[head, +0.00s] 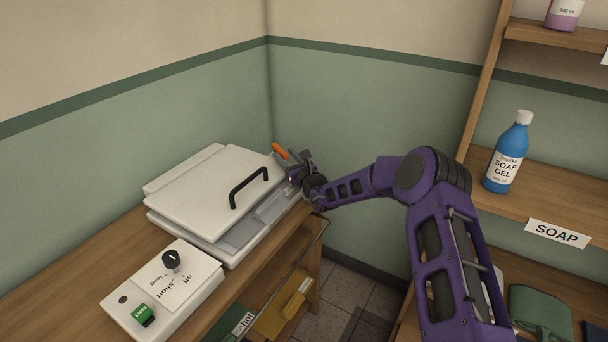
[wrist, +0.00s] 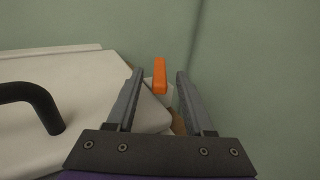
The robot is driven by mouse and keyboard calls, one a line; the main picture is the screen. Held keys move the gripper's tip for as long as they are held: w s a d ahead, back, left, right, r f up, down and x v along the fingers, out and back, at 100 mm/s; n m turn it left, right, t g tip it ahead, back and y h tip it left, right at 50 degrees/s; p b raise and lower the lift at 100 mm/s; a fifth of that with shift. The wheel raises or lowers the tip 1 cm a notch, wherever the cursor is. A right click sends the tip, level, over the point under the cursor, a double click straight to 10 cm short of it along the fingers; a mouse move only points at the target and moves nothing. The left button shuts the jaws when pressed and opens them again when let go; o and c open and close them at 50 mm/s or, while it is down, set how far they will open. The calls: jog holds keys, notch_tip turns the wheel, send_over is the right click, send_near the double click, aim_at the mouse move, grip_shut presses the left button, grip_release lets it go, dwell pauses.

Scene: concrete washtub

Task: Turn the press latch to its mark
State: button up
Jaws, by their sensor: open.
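The press (head: 205,185) is a white flat box with a black arched handle (head: 248,185) on its lid, on the wooden bench. Its latch (head: 279,151) is an orange lever at the far right corner. In the wrist view the orange latch (wrist: 160,76) stands upright on a pale mount, between and beyond my fingertips. My gripper (head: 302,162) is open beside the press's right side; in the wrist view its two fingers (wrist: 158,80) are apart with nothing held between them. I cannot make out the latch's mark in either view.
A white control box (head: 163,290) with a black knob and green switch is on the bench in front of the press. A shelf (head: 550,195) with a blue soap gel bottle (head: 508,152) stands at right. Green walls (head: 360,110) meet close behind the latch.

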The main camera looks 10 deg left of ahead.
jog(key=p+v, duration=0.1)
jog(key=v, duration=1.4)
jog(key=shift+s, duration=0.1)
